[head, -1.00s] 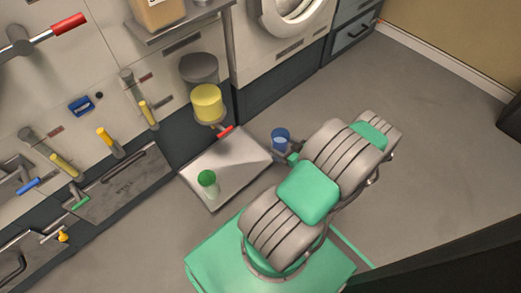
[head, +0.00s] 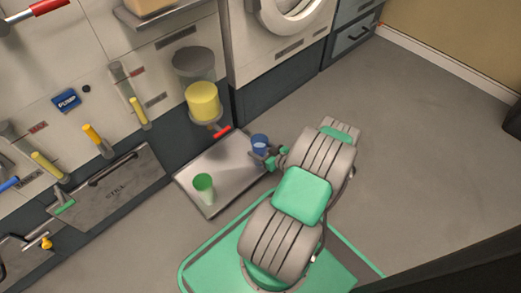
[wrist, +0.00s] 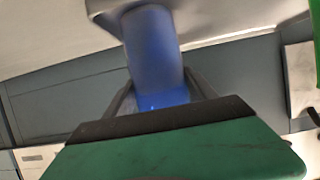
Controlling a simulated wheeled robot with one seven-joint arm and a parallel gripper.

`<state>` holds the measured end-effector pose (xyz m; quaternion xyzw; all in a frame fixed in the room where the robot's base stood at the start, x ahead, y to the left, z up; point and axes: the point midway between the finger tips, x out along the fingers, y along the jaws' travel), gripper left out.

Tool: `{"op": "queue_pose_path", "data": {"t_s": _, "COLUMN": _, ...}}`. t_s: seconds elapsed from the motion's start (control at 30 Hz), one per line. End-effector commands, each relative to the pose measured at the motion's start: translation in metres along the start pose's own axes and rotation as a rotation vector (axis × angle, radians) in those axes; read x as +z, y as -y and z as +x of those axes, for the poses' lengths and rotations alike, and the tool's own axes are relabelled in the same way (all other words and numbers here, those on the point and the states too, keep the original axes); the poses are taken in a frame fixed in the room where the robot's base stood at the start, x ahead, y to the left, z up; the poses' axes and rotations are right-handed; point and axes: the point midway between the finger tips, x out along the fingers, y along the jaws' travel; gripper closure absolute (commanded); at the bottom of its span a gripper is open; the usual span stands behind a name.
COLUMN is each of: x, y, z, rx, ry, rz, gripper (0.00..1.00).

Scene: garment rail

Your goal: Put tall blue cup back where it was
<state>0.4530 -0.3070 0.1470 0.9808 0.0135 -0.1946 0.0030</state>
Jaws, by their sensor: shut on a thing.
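The tall blue cup (head: 260,143) is at the right side of the metal tray in the head view. It also shows in the wrist view (wrist: 152,50), where it stands between my two fingers. My gripper (head: 268,155) is shut on the cup. I cannot tell whether the cup's base touches the tray or is held above it. The metal tray (head: 225,180) lies below the wall panels. A green cup (head: 203,186) stands on the tray's left part, apart from the blue cup.
A yellow container (head: 203,101) sits on a holder with a red handle (head: 222,132) just behind the tray. Panels with several yellow-handled levers line the left. The floor (head: 420,130) at right is clear.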

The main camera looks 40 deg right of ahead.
Motion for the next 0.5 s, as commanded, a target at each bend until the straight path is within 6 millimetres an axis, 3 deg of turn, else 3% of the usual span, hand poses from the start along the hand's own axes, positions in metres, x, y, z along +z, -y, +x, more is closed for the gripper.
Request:
{"op": "queue_pose_path", "data": {"t_s": 0.07, "x": 0.0017, "y": -0.0003, "z": 0.0008, "rx": 0.000, "ry": -0.001, "rz": 0.000, "gripper": 1.00}}
{"op": "queue_pose_path", "data": {"t_s": 0.1, "x": 0.0022, "y": -0.0002, "z": 0.0008, "rx": 0.000, "ry": 0.000, "rz": 0.000, "gripper": 0.33}}
{"op": "queue_pose_path", "data": {"t_s": 0.33, "x": 0.0022, "y": 0.0000, "z": 0.0007, "rx": 0.000, "ry": 0.000, "rz": 0.000, "gripper": 0.14}}
{"op": "queue_pose_path", "data": {"t_s": 0.5, "x": 0.0022, "y": 0.0001, "z": 0.0007, "rx": 0.000, "ry": 0.000, "rz": 0.000, "gripper": 0.13}}
